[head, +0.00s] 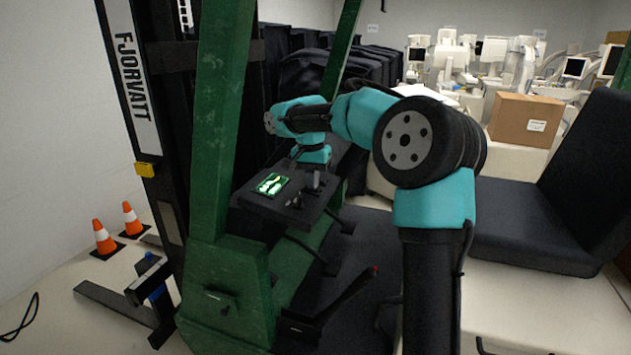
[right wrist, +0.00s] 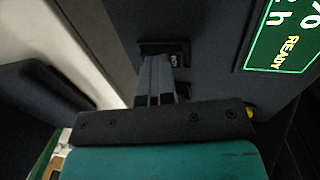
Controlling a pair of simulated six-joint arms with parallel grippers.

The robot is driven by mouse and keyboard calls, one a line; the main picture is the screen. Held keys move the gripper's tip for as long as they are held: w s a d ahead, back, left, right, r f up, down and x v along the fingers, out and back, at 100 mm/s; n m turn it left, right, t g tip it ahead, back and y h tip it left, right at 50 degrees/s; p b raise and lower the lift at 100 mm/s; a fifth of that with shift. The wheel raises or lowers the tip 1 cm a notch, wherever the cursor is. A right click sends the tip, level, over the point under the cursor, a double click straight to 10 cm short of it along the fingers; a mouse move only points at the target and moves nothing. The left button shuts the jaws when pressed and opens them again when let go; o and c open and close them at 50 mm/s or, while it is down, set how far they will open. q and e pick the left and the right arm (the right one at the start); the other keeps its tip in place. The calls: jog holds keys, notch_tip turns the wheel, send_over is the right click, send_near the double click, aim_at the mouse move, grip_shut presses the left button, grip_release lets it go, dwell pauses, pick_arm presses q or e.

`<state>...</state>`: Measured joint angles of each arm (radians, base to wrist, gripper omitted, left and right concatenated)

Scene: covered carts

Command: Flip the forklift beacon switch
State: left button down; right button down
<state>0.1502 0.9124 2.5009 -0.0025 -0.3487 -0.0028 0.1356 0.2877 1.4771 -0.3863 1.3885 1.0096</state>
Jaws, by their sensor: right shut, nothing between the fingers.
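The forklift's dark dashboard (head: 262,207) sits inside the green frame and carries a lit green display (head: 271,184). In the right wrist view the display (right wrist: 283,42) shows part of the word READY. My right gripper (head: 314,179) is over the dashboard's right part. In the right wrist view its fingers (right wrist: 157,72) are together and empty, with their tips over a dark switch housing (right wrist: 165,46). The fingers hide much of this housing, so I cannot tell the switch's position or whether they touch it. My left gripper is not in view.
A small dark control (head: 295,202) stands on the dashboard near the gripper. A green post (head: 222,110) rises left of the dashboard. A lever with a red tip (head: 374,270) stands below. A black seat (head: 540,225) is at the right, with a cardboard box (head: 522,118) behind.

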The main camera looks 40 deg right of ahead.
jog(key=shift+w+a+f, duration=0.25)
jog(key=shift+a+f, duration=0.05)
jog(key=shift+w+a+r, duration=0.1)
jog(key=shift+w+r, duration=0.1)
jog(key=shift+r, duration=0.3)
notch_tip(320, 180, up, 13)
jog(key=w, duration=0.1)
jog(key=shift+a+r, duration=0.2)
jog(key=shift+s+d+r+g+h, duration=0.1)
jog(key=shift+s+d+g+h, duration=0.15)
jog(key=shift+g, duration=0.25)
jog(key=shift+f, duration=0.2)
